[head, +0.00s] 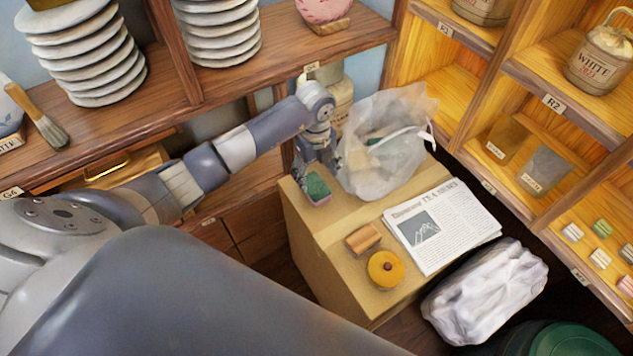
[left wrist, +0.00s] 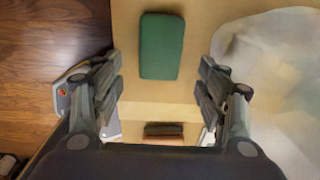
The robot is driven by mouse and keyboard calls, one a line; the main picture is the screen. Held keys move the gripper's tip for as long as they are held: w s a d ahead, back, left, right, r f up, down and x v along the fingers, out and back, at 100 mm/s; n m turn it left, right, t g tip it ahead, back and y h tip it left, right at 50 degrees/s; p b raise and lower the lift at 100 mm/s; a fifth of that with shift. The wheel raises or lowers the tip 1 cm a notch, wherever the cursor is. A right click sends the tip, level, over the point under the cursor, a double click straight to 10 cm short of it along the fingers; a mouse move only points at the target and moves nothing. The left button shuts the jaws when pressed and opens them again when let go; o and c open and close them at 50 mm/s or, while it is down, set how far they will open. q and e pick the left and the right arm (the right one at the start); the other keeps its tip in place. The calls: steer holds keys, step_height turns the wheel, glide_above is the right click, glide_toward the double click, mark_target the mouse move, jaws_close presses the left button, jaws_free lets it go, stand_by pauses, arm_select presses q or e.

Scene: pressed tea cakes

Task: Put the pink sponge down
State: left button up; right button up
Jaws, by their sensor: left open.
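The pink sponge (head: 318,188) lies near the left edge of the tan box top, its green upper face showing with a thin pink side below. It also shows as a green rectangle in the left wrist view (left wrist: 161,46). My left gripper (head: 318,165) is just behind and above the sponge in the head view. In the left wrist view its fingers (left wrist: 160,95) are spread wide and empty, with the sponge beyond the tips and apart from them. My right gripper is in neither view.
A clear plastic bag (head: 385,165) stands close to the right of my left gripper. A newspaper (head: 440,225), a brown roll (head: 362,239) and a yellow round lidded thing (head: 385,269) lie on the tan box (head: 310,240). Plate stacks (head: 95,65) stand on the shelf at left.

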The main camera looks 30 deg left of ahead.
mark_target(316, 188)
arm_select(q)
step_height(316, 188, up, 6)
steer(key=shift+r, duration=0.15)
stand_by(0.6)
